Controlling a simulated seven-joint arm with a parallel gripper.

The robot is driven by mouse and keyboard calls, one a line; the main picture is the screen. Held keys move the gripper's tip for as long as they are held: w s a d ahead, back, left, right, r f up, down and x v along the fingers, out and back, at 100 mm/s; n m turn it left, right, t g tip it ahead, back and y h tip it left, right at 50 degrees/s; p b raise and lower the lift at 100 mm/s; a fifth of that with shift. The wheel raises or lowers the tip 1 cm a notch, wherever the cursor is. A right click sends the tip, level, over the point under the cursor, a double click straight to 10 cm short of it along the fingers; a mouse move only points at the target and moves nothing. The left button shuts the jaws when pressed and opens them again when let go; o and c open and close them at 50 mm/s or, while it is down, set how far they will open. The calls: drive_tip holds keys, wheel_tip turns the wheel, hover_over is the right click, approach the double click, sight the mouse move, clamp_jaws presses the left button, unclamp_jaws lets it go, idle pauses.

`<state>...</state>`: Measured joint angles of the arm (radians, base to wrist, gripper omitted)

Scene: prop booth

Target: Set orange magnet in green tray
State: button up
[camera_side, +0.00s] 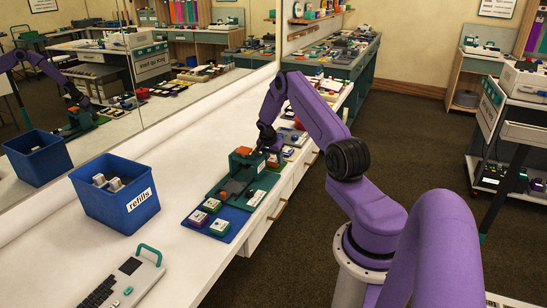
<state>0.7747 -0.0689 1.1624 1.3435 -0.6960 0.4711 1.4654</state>
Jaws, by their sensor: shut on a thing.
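My gripper (270,153), at the end of the purple arm, is low over the far part of the green tray (226,191). It is shut on a small orange piece, which looks like the orange magnet (273,161); the fingers partly hide it. I cannot tell whether the piece touches the tray. Another orange patch (244,151) shows on top of a raised green block just left of the gripper. The green tray has dark flat areas and lies on the white bench.
A blue mat (240,217) with small blocks lies in front of the tray. A grey keyed device (118,285) is at lower left. A mirror lines the left side. Several small items crowd behind the gripper.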

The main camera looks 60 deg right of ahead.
drive_tip(key=o, duration=1.2)
drive_tip(key=shift+r, duration=0.1)
drive_tip(key=v, duration=1.7)
drive_tip(key=shift+a, duration=0.15)
